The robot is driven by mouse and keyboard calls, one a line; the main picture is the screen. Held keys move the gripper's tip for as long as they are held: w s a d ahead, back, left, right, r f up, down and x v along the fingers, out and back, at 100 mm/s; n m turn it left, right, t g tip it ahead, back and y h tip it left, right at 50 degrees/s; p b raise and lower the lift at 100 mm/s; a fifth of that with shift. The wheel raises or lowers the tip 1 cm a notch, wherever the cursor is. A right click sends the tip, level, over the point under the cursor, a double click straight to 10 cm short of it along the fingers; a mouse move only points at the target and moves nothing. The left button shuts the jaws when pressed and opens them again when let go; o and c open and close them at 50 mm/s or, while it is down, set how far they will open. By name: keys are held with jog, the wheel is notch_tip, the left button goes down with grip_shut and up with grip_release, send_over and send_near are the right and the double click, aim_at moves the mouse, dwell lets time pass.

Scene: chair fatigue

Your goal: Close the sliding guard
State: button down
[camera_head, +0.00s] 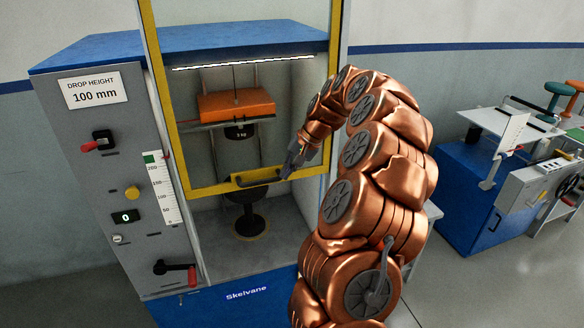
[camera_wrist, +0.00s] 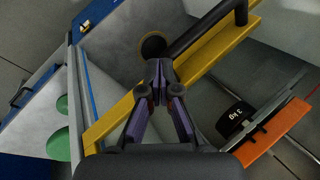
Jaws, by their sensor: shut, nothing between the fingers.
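The sliding guard is a clear panel in a yellow frame (camera_head: 215,188) on the front of the blue and grey machine. Its bottom bar hangs above the chamber floor, leaving a gap below. A black handle (camera_head: 256,178) is on this bar; it also shows in the wrist view (camera_wrist: 205,32). My gripper (camera_head: 288,171) is at the right end of the handle. In the wrist view its closed fingertips (camera_wrist: 158,72) overlap the yellow bar (camera_wrist: 113,118) beside the handle's end, with nothing held. I cannot tell whether they touch.
Behind the guard are an orange block (camera_head: 236,104), a 3 kg weight (camera_head: 240,132) and a dark round foot (camera_head: 249,225). Another blue machine (camera_head: 470,195) stands to the right, with open floor between.

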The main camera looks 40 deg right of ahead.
notch_tip(320, 180, down, 42)
jog(key=b, duration=2)
jog(key=shift+a, duration=0.1)
jog(key=shift+s, duration=0.1)
jog(key=shift+r, duration=0.15)
jog(key=v, duration=1.4)
jog(key=shift+r, duration=0.1)
